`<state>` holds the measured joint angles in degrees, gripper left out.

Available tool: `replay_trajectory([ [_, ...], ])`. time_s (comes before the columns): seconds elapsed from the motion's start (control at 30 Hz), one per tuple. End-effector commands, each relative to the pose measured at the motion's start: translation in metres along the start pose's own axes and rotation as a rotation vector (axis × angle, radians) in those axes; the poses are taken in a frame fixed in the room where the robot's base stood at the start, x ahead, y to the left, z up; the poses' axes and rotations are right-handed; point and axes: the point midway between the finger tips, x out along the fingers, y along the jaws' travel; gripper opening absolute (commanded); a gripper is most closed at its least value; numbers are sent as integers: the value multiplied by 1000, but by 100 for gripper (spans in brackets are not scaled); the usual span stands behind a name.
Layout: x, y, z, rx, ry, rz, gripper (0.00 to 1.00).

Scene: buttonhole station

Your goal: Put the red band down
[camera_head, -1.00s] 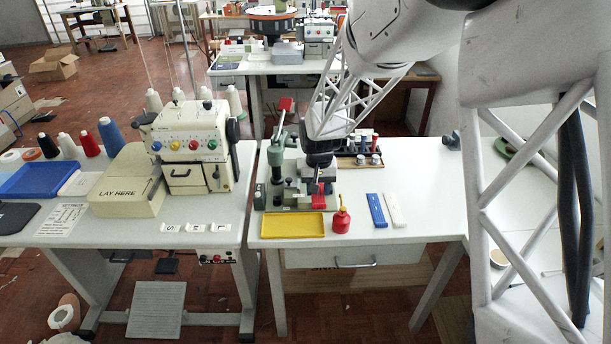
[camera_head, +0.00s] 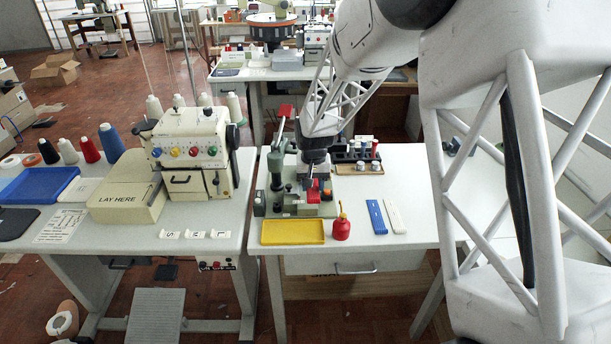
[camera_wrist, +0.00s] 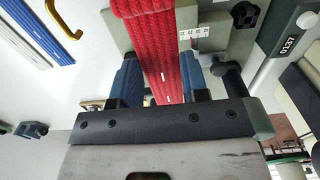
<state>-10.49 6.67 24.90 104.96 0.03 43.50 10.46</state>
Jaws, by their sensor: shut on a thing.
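The red band (camera_head: 313,193) is a ribbed red strip. My gripper (camera_head: 316,178) is shut on it at the green-grey hand press (camera_head: 290,204) on the right-hand table. A blue band (camera_head: 376,217) and a white band (camera_head: 395,216) lie side by side on the table to the right.
A yellow tray (camera_head: 293,232) and a red oil can (camera_head: 341,227) stand in front of the press. A rack of small spools (camera_head: 360,160) stands behind it. The table's right part is clear. A buttonhole machine (camera_head: 190,150) stands on the left table.

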Motion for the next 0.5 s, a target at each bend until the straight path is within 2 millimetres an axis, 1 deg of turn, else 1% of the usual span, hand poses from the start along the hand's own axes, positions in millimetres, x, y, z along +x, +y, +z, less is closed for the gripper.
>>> replay_trajectory([
  [0.03, 1, -1, -8, 0, 0, 0, 19],
  [0.5, 7, -12, -69, 0, 0, 0, 19],
])
